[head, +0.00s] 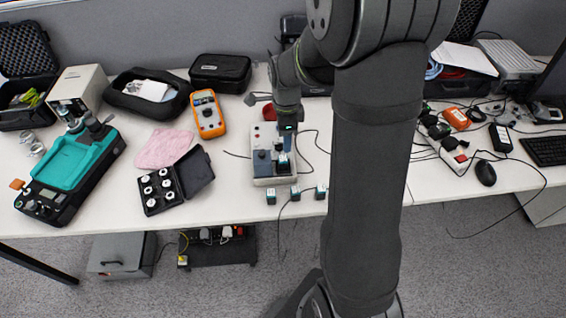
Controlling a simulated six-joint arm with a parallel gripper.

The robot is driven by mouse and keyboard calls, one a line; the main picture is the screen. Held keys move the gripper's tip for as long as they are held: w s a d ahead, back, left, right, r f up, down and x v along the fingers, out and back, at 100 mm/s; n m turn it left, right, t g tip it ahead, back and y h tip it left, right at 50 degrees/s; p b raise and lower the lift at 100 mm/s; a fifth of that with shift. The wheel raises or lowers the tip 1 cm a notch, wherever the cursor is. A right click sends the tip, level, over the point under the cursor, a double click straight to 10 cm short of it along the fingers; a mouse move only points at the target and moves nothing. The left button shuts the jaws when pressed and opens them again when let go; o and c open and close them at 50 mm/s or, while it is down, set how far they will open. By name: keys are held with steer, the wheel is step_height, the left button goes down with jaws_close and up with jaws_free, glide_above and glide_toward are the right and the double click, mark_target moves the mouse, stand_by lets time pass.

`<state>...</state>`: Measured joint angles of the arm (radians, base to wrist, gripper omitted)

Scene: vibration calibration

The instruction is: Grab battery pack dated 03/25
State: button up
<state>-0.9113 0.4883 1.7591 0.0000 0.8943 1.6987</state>
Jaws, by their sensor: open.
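Three small battery packs, dark with teal and pale faces, stand in a row along the table's front edge: a left one (271,197), a middle one (295,193) and a right one (320,192). A similar small block (283,161) shows at the grey calibration box (262,168), just below my gripper. Any dates are too small to read. My gripper (285,148) is open and points down over the grey box, behind the row. I cannot tell whether its fingers are around the block there or only above it.
A black case of white weights (163,190) lies open to the left, with an orange multimeter (208,115) behind it. Thin cables run around the grey box. My arm hides the table to the right of the row. A teal-topped machine (70,165) stands far left.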

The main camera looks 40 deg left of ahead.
mark_target(286, 158)
step_height(286, 158, down, 10)
steer(key=shift+d+f, duration=0.1)
steer(key=shift+f, duration=0.05)
stand_by(0.4)
steer(key=shift+c, duration=0.2)
steer(key=c, duration=1.1)
